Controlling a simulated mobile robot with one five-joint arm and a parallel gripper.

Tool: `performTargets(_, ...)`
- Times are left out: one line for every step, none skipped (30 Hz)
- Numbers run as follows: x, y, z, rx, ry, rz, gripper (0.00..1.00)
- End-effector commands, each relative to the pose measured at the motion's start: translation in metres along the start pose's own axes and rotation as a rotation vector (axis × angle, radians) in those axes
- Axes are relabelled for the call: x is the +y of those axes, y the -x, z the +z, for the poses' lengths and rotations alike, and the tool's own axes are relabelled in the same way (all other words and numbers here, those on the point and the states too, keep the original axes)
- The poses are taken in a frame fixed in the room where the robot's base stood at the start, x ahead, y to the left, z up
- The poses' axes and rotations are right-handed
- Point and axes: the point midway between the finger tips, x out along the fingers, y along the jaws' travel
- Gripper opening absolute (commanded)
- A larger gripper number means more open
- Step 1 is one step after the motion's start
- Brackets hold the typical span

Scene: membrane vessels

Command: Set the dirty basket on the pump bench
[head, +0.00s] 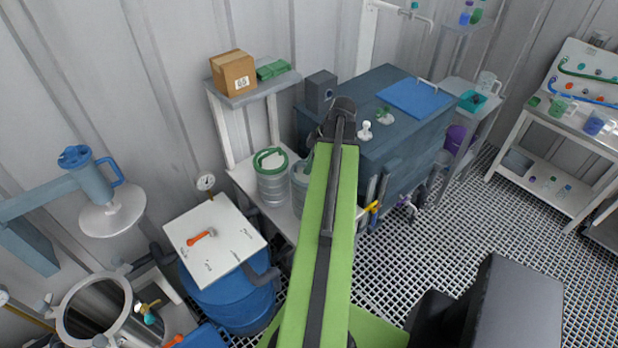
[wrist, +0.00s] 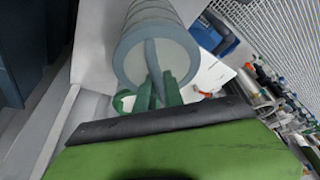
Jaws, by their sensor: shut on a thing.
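My gripper (wrist: 158,92) is shut on the grey-blue handle of a ribbed grey basket (wrist: 148,18). In the wrist view the basket's round end faces the camera. In the head view a sliver of this basket (head: 298,182) shows beside my arm, over the low white bench (head: 240,178); my gripper is hidden there. A second grey basket with a green rim (head: 271,188) stands on that bench, just left of the held one. I cannot tell if the held basket touches the bench, nor which surface is the pump bench.
A shelf (head: 245,97) with a cardboard box (head: 233,74) stands behind. A dark blue cabinet (head: 395,140) with a blue mat (head: 413,97) is on the right. A blue drum (head: 235,305) under a white board (head: 213,255) is front left. Grating floor (head: 500,225) is open at right.

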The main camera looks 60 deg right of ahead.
Motion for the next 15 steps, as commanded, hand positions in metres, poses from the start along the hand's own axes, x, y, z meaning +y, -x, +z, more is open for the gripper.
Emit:
performTargets(0.0,0.0,0.0,0.001,0.0,0.0,0.0)
performTargets(0.0,0.0,0.0,0.001,0.0,0.0,0.0)
performTargets(0.0,-0.002,0.001,0.001,0.0,0.0,0.0)
performTargets(0.0,-0.005,0.002,0.001,0.0,0.0,0.0)
performTargets(0.0,-0.009,0.004,0.001,0.0,0.0,0.0)
performTargets(0.0,-0.015,0.006,0.001,0.0,0.0,0.0)
performTargets(0.0,-0.021,0.009,0.001,0.0,0.0,0.0)
performTargets(0.0,-0.026,0.011,0.001,0.0,0.0,0.0)
performTargets(0.0,-0.032,0.013,0.001,0.0,0.0,0.0)
performTargets(0.0,-0.036,0.015,0.001,0.0,0.0,0.0)
performTargets(0.0,-0.039,0.016,0.001,0.0,0.0,0.0)
performTargets(0.0,-0.04,0.017,0.001,0.0,0.0,0.0)
performTargets(0.0,-0.04,0.016,0.001,0.0,0.0,0.0)
performTargets(0.0,-0.039,0.016,0.001,0.0,0.0,0.0)
performTargets(0.0,-0.037,0.015,0.0,0.0,0.0,0.0)
